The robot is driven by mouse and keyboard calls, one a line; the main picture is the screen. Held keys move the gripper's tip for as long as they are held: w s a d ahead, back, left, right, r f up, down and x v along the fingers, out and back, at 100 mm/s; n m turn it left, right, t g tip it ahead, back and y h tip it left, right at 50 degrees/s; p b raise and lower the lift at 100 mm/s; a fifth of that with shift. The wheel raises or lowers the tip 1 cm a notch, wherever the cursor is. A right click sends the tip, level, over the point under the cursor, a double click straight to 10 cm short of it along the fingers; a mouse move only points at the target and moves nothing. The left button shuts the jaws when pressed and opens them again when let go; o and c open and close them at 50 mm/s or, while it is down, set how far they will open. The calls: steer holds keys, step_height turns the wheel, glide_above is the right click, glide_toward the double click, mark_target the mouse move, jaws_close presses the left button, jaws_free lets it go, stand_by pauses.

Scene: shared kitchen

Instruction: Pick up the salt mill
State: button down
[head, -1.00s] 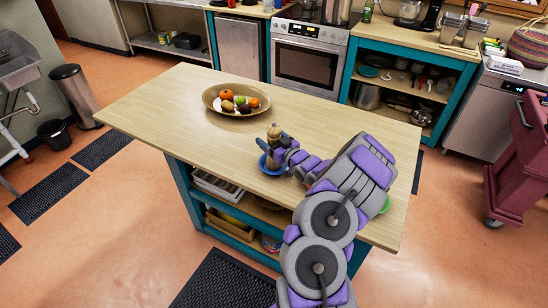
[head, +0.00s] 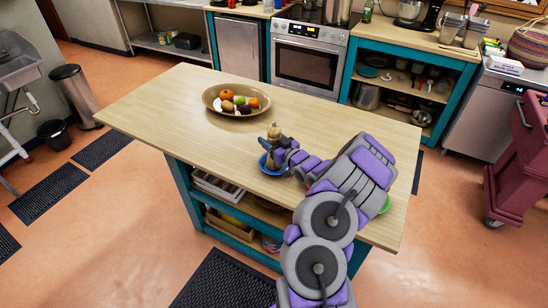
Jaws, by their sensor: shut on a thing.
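The salt mill (head: 273,132), a tan wooden thing with a rounded top, stands upright at the near side of the wooden island table (head: 160,107). My gripper (head: 271,144) is shut on the mill, with its fingers around the upper body. A blue bowl (head: 264,168) sits at the mill's lower part; I cannot tell whether the mill stands in it or in front of it. My gripper and wrist hide much of the mill's body.
A brass bowl of fruit (head: 210,97) stands farther back on the table. A green thing (head: 385,205) shows partly behind my arm at the right. The table's left part and far right part are clear. An oven (head: 305,66) stands beyond.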

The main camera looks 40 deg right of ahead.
steer(key=shift+r, duration=0.55)
step_height(320, 180, up, 3)
steer(key=shift+f+p, duration=0.1)
steer(key=shift+p, duration=0.45)
steer(key=s+a+r+p, duration=0.1)
steer(key=s+a, duration=0.7)
steer(key=s, duration=0.6)
steer(key=shift+r+p, duration=1.15)
steer(key=shift+r, duration=1.4)
steer(key=shift+w, duration=0.1)
